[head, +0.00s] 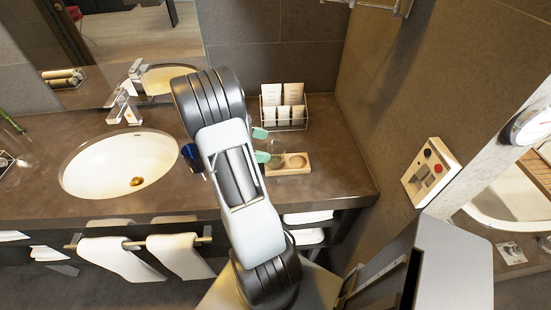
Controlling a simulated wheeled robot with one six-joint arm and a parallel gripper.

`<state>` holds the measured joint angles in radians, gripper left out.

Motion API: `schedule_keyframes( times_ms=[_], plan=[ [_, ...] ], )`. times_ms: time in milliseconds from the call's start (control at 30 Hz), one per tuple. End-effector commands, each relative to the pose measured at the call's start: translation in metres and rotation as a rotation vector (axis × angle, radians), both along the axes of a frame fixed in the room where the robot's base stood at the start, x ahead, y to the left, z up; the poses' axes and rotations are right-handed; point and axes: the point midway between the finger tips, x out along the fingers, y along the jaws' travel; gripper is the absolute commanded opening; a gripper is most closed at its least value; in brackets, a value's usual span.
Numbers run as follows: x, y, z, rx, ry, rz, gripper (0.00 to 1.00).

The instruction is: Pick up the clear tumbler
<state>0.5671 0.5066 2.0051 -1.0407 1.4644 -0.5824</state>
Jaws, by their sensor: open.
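The clear tumbler (274,148) is a faint see-through shape just right of my arm, by the left part of a pale tray (303,168). My gripper (261,145) shows only as two teal fingertips past the right edge of my arm. They are apart, one farther back and one nearer, with the tumbler at or just beyond them. Whether they touch the glass cannot be told. My arm hides the rest of the gripper and the tray's left end.
A wire rack of white packets (284,105) stands behind the tumbler. The sink (118,163) and faucet (124,104) are left of my arm. A dark wall (385,110) bounds the counter at right. White towels (180,256) hang below its front edge.

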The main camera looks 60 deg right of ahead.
Motion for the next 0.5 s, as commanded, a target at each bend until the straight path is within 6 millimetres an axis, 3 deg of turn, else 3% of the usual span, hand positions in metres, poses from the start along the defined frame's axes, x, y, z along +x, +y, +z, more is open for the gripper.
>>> schedule_keyframes(
  times_ms=[300, 500],
  plan=[
    [-0.030, -0.021, -0.016, 0.000, 0.000, -0.004, 0.98],
    [-0.037, -0.027, -0.021, 0.001, 0.000, -0.002, 0.98]
  ],
)
